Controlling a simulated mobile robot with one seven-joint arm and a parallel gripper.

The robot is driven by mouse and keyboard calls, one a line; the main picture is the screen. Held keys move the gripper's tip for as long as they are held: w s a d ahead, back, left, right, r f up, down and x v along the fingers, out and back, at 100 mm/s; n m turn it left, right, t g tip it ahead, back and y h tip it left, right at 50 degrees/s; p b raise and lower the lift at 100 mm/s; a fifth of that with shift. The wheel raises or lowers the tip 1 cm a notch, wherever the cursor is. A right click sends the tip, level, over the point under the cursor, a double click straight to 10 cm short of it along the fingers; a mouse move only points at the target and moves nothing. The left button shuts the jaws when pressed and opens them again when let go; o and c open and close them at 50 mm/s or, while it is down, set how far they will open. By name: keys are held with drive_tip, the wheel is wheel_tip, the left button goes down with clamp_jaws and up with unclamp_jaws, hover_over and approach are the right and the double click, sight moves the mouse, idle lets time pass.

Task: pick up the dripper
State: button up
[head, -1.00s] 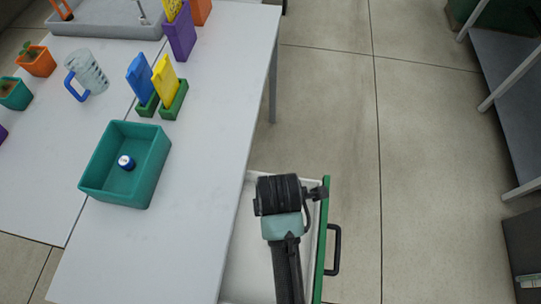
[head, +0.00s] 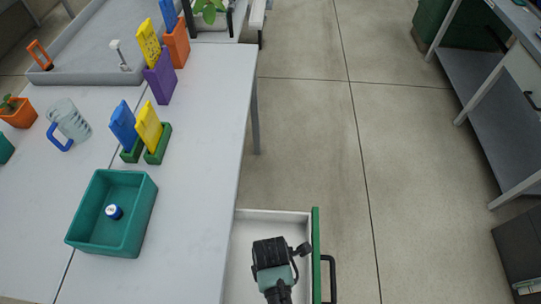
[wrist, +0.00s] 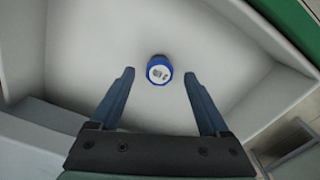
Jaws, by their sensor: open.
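A small blue dripper with a pale printed top (wrist: 159,70) lies on the white floor of an open drawer, in the wrist view. My gripper (wrist: 159,75) points down into the drawer, open and empty. Its two fingertips are spread to the left and right of the dripper in the picture, with clear gaps on both sides. In the head view my wrist is over the drawer (head: 246,225) and hides the dripper there. Another similar blue piece with a pale top (head: 114,212) sits in a teal bin (head: 88,243) on the table.
The drawer walls and its green front (head: 316,250) with a black handle (head: 330,275) surround the space. The grey table (head: 190,200) holds blue and yellow cards in green stands (head: 158,150) and a clear mug (head: 68,122). Open floor lies to the right.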

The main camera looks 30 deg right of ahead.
drive_tip(key=shift+f, duration=1.5)
drive_tip(key=shift+c, duration=0.3)
clamp_jaws()
